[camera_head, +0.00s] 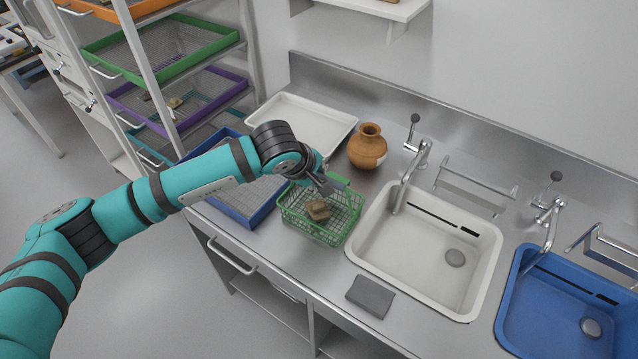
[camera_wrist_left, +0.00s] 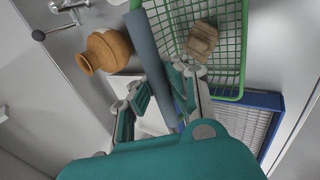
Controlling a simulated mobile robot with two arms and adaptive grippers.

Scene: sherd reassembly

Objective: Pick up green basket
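The green basket (camera_head: 330,236) is a wire-mesh basket on the steel counter, left of the white sink. A brown block-like piece (camera_head: 318,210) lies inside it. The basket (camera_wrist_left: 236,50) and the piece (camera_wrist_left: 202,42) also show in the left wrist view. My left gripper (camera_head: 324,187) is at the basket's back rim, over its handle side. In the wrist view its fingers (camera_wrist_left: 160,88) are apart, with a grey-blue bar (camera_wrist_left: 152,55), apparently the basket's handle, between them. A gap shows on one side of the bar. My right gripper is not in view.
A brown clay jug (camera_head: 367,148) stands behind the basket. A white tray (camera_head: 325,138) lies at the back and a blue-framed mesh tray (camera_head: 240,206) to the left. The white sink (camera_head: 425,250) and a grey cloth (camera_head: 370,297) are to the right and front.

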